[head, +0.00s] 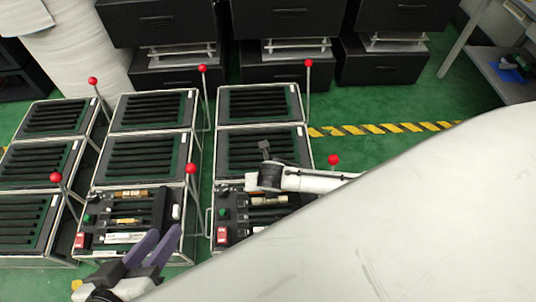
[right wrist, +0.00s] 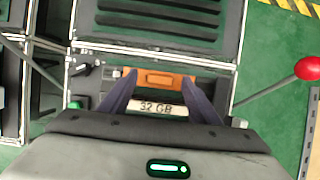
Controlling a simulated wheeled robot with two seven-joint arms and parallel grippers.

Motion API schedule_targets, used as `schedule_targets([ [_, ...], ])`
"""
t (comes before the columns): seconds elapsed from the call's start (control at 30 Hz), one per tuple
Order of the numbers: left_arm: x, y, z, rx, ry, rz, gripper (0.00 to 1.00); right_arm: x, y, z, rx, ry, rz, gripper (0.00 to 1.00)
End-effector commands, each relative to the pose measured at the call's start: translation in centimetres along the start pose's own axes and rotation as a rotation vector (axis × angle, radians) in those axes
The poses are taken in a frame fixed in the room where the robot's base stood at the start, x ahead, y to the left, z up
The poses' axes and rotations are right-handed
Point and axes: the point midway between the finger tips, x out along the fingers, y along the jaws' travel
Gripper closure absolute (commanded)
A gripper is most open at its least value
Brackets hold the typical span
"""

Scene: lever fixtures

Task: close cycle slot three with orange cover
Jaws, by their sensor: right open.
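In the right wrist view an orange cover bar (right wrist: 157,78) lies across a dark slot panel, with a white "32 GB" stick (right wrist: 157,108) below it. My right gripper (right wrist: 159,77) is open, its purple fingertips at either end of the orange bar. I cannot tell whether they touch it. In the head view my right wrist hangs over the right front fixture (head: 228,212), and its fingertips are hard to make out. My left gripper (head: 163,232) is open and empty above the front edge of the middle front fixture, which holds a brownish-orange bar (head: 130,193).
Levers with red knobs stand beside the fixtures, one near my right forearm (head: 333,160) and one by the middle front fixture (head: 191,167). Black ribbed racks (head: 260,103) lie behind. Black cabinets (head: 290,20) stand at the back. Green floor with yellow-black tape (head: 380,128) is clear at right.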

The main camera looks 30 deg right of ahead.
Motion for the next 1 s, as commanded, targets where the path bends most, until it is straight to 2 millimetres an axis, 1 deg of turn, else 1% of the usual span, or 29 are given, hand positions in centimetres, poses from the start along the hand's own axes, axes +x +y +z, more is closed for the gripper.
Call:
schedule_targets([
  [0.03, 0.0, 0.1, 0.0, -0.002, 0.009, 0.005, 0.69, 0.5, 0.0, 0.0, 0.001, 0.0, 0.001, 0.44],
  [0.27, -0.1, 0.2, -0.3, -0.004, 0.013, 0.008, 0.69, 0.4, 0.0, 0.1, 0.001, -0.001, 0.0, 0.44],
  [0.37, -0.1, 0.2, -0.3, -0.004, 0.013, 0.008, 0.69, 0.4, 0.0, 0.1, 0.001, -0.001, 0.001, 0.59],
  [0.4, -0.1, 0.2, -0.3, -0.003, 0.012, 0.008, 0.69, 0.4, 0.0, 0.1, 0.001, -0.001, 0.001, 0.66],
  [0.53, -0.1, 0.2, -0.3, -0.003, 0.012, 0.007, 0.69, 0.4, 0.0, 0.1, 0.001, -0.001, 0.0, 0.87],
  [0.83, -0.2, 0.2, -0.4, -0.002, 0.012, 0.006, 0.69, 0.2, 0.0, 0.1, 0.001, -0.001, 0.001, 0.87],
  [1.0, -0.5, 0.1, -0.6, 0.006, -0.002, -0.006, 0.69, -1.2, 0.1, 0.7, 0.001, -0.002, 0.002, 0.87],
])
